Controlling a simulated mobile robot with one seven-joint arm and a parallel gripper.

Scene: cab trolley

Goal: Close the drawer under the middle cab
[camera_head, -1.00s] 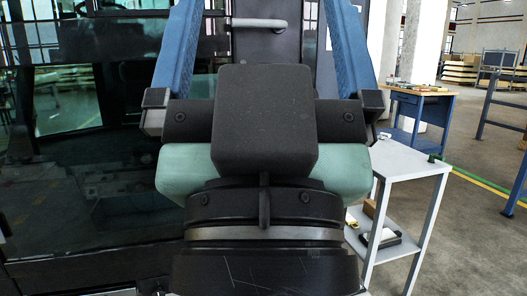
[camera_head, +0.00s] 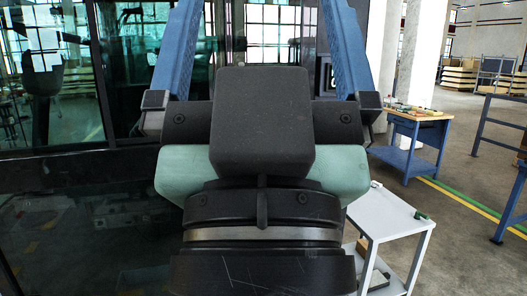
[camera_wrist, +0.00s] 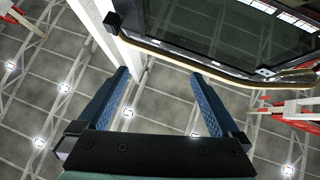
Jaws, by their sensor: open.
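A dark glass-panelled cab (camera_head: 60,150) fills the left of the head view. I cannot tell whether it is the middle cab. No drawer shows in either current view. My gripper (camera_wrist: 160,74) is open and empty, with its two blue fingers spread apart. In the head view its fingers rise to the top edge, with the wrist below hiding the centre. In the wrist view the fingers point up toward the hall ceiling, and a black-framed cab edge (camera_wrist: 225,72) with a glass pane is close beyond them, at upper right. No contact shows.
A white trolley table (camera_head: 390,215) with a lower shelf stands at the lower right. A blue workbench (camera_head: 415,125) with a wooden top is behind it. Blue railings (camera_head: 483,130) are at the far right. Open floor lies between. A white column (camera_wrist: 105,35) shows in the wrist view.

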